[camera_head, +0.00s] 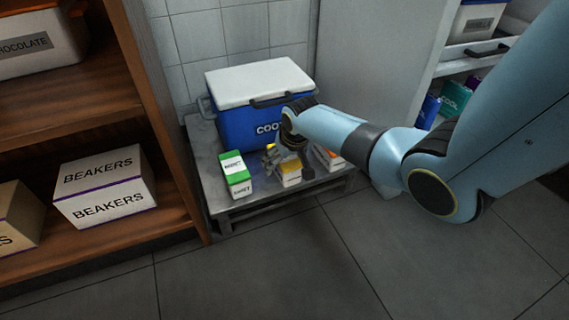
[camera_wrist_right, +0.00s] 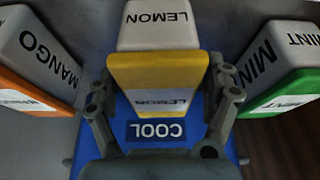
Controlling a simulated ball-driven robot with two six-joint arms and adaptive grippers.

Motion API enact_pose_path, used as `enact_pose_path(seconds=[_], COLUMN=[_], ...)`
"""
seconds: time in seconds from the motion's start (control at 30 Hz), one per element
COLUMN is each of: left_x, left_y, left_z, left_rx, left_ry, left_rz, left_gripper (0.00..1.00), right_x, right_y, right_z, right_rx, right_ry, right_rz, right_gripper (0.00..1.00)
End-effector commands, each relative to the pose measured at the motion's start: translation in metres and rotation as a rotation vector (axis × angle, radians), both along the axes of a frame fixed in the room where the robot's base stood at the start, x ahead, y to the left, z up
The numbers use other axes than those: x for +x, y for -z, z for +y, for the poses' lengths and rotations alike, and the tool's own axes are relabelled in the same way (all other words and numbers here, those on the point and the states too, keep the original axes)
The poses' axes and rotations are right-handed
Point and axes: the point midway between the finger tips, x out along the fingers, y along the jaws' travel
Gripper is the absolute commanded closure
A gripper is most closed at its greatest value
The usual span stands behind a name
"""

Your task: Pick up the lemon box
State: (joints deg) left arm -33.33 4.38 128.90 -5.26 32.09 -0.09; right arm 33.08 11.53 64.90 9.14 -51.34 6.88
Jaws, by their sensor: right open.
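The lemon box (camera_head: 291,177) is white and yellow and stands on the low grey platform in front of the cooler. In the right wrist view the lemon box (camera_wrist_right: 158,80) sits between the two fingers of my right gripper (camera_wrist_right: 162,92). The fingers are open, one on each side of the box; I cannot tell whether either touches it. In the head view my right gripper (camera_head: 281,158) is at the box and hides part of it. My left gripper is not in view.
The green mint box (camera_head: 236,175) stands left of the lemon box, the orange mango box (camera_head: 329,158) right. A blue cooler (camera_head: 240,128) with a white lid stands close behind. The platform (camera_head: 215,192) is low. A wooden shelf (camera_head: 180,212) borders the left; open floor lies in front.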

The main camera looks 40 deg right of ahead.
Motion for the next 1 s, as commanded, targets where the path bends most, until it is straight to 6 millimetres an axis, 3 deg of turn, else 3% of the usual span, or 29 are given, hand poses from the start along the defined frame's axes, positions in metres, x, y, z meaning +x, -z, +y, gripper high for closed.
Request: enact_pose_path(seconds=[0.57,1.0], left_x=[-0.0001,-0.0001], left_y=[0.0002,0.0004], left_z=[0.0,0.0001], left_rx=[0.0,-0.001], left_ry=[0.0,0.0], left_rz=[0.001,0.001], left_gripper=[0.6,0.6], right_x=[0.0,0.0001], right_y=[0.0043,0.0042], right_z=[0.0003,0.0003], right_rx=[0.0,0.0], right_ry=[0.0,0.0], right_rz=[0.0,0.0], right_gripper=[0.17,0.74])
